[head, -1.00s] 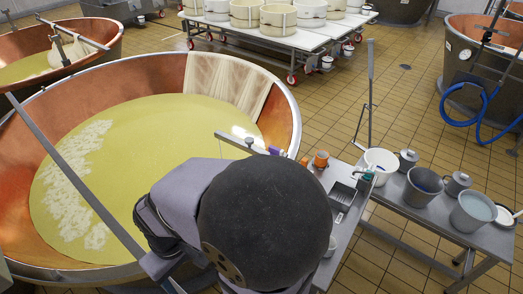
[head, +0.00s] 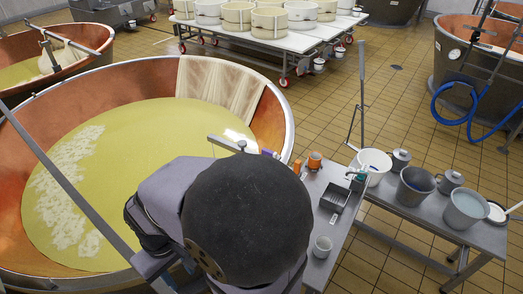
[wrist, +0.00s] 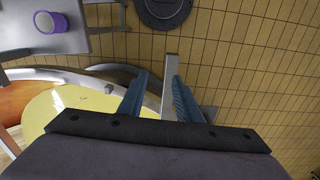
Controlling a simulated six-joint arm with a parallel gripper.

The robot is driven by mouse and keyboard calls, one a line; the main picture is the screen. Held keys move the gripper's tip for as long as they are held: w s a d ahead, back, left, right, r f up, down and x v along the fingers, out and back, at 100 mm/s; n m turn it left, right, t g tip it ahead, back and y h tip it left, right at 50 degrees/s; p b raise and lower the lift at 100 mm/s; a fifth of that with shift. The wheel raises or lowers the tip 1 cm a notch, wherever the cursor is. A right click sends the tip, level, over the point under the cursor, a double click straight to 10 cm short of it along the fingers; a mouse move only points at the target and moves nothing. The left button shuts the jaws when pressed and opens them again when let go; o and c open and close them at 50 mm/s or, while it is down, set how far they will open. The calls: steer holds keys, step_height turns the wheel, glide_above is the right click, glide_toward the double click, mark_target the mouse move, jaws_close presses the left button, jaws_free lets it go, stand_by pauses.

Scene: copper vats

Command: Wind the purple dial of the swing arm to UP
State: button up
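In the head view a grey bar, likely the swing arm (head: 226,143), reaches over the vat's right rim. A small purple part (head: 269,153) shows at its right end; its marking is too small to read. In the wrist view a purple round piece with a pale face (wrist: 50,22) sits at the upper left on a grey surface; I cannot tell if it is the same part. My gripper (wrist: 160,92) has two blue fingers apart, with a pale grey bar (wrist: 170,75) seen between them, depth unclear. In the head view my arm hides the gripper.
The copper vat (head: 286,120) of yellow liquid fills the left. Buckets (head: 373,165) stand on a bench at right. Tiled floor lies beyond.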

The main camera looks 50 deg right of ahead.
steer(key=w+d+r+m+p, duration=0.2)
steer(key=w+d+r+m, duration=0.2)
steer(key=w+d+m, duration=0.6)
steer(key=w+d+r+m+p, duration=0.1)
steer(key=w+d+r+m, duration=0.2)
steer(key=w+d+m, duration=0.65)
steer(key=s+d+m+p, duration=0.1)
steer(key=s+d+m, duration=0.2)
steer(key=d, duration=0.6)
steer(key=s+d+m, duration=0.4)
steer(key=d+m, duration=0.2)
steer(key=d, duration=0.4)
steer(key=s+d+m+p, duration=0.1)
steer(key=s+d+m, duration=0.2)
steer(key=d, duration=0.6)
steer(key=shift+s+d+r+m+p, duration=0.15)
steer(key=shift+m+p, duration=0.15)
steer(key=shift+m, duration=0.85)
steer(key=shift+s+d, duration=0.2)
steer(key=shift+d, duration=0.05)
steer(key=shift+f+p, duration=1.7)
steer(key=shift+f, duration=2)
jaws_close()
